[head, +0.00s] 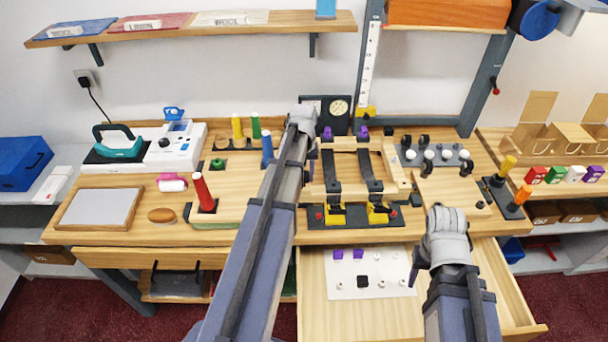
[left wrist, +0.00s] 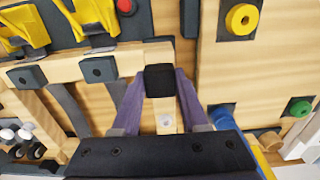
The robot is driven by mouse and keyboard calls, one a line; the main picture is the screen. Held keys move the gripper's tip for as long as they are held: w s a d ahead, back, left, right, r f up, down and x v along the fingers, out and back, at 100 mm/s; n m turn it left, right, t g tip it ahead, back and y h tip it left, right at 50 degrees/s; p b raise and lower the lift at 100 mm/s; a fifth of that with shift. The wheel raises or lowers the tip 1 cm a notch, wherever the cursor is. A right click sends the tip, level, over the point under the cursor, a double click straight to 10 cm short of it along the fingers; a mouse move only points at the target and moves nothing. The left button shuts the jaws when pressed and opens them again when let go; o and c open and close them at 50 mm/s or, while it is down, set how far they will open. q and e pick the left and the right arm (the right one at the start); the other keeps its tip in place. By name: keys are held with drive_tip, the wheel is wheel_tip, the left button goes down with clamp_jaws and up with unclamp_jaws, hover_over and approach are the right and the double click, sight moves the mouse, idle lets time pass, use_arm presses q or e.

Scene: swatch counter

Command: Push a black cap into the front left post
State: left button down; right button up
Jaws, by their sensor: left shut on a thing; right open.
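The wooden frame (head: 392,170) lies on the table; purple caps (head: 327,132) sit on its back posts. My left gripper (left wrist: 160,88) is shut on a black cap (left wrist: 160,78), holding it over a frame corner in the left wrist view. The cap hides the post top below; I cannot tell whether they touch. In the head view my left arm covers the frame's left side and that gripper's fingers. My right gripper (head: 418,268) is open and empty above the drawer's right side.
The open drawer (head: 460,300) holds a white card (head: 342,290) with purple caps and a black cap (head: 362,281). Yellow clamps (head: 335,215) stand at the frame's front.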

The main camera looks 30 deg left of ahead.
use_arm(q)
drive_tip(key=shift+f+b, duration=1.2)
drive_tip(key=shift+b, duration=0.05)
idle(1.8)
drive_tip(key=shift+c, duration=1.8)
unclamp_jaws()
drive_tip(key=shift+o, duration=0.4)
drive_tip(key=shift+o, duration=1.2)
wheel_tip(320, 180, up, 6)
drive_tip(key=p, duration=0.6)
drive_tip(key=shift+r, duration=0.1)
